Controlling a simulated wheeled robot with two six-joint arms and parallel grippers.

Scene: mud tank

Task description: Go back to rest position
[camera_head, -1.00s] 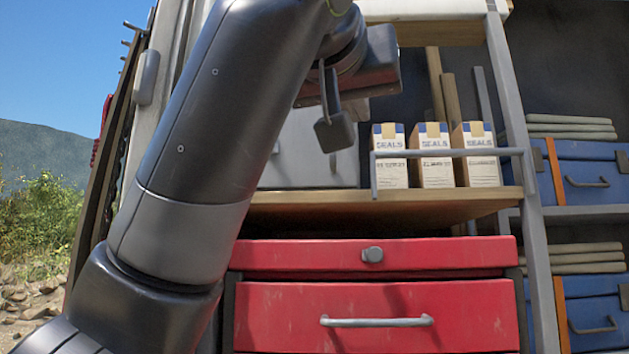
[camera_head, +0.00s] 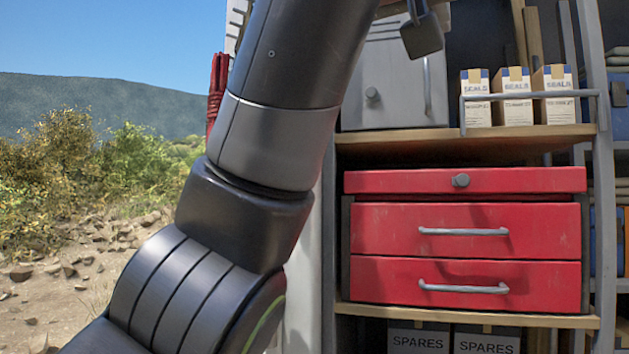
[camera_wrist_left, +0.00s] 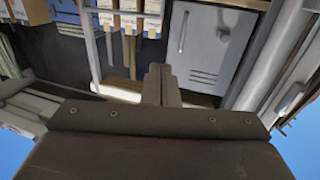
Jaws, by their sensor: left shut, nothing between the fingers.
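My left arm rises from the bottom left through the middle of the head view. Its gripper (camera_head: 421,30) is at the top edge, only partly in frame. In the left wrist view my left gripper (camera_wrist_left: 160,84) has its fingers together with nothing between them. It appears apart from the shelves and the grey cabinet (camera_head: 397,80), which also shows upside down in the wrist view (camera_wrist_left: 207,50). My right gripper is not in view.
A red drawer unit (camera_head: 465,230) stands on the shelf rack at right. Several SEALS boxes (camera_head: 513,95) stand behind a rail (camera_head: 530,96) on the shelf above. Boxes marked SPARES (camera_head: 418,340) are below. Open stony ground (camera_head: 75,285) lies at left.

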